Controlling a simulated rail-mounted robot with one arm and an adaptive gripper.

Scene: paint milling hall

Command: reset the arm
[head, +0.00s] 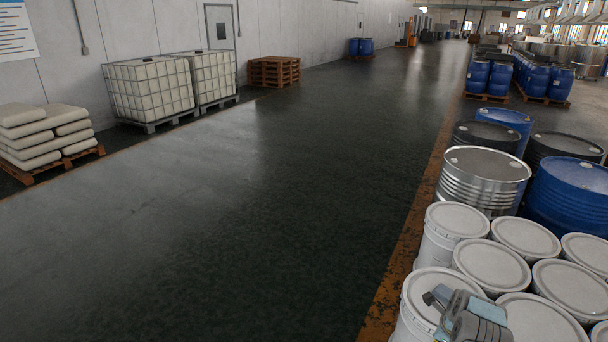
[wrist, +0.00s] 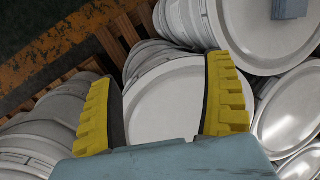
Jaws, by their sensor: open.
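My gripper shows in the wrist view (wrist: 163,105) with its two yellow ribbed fingers spread wide apart. It is open, and nothing is between the fingers. A white bucket lid (wrist: 165,100) lies beyond the fingers; I cannot tell the exact gap. In the head view a grey part of my arm (head: 470,318) shows at the bottom right, in front of the white buckets. The fingertips cannot be made out there.
Several white lidded buckets (head: 490,265) stand close together at the lower right. Behind them are a steel drum (head: 483,180) and blue drums (head: 570,195). Caged tanks (head: 150,90), stacked sacks (head: 40,135) and pallets (head: 273,71) line the left wall. The wide dark aisle floor (head: 270,210) is clear.

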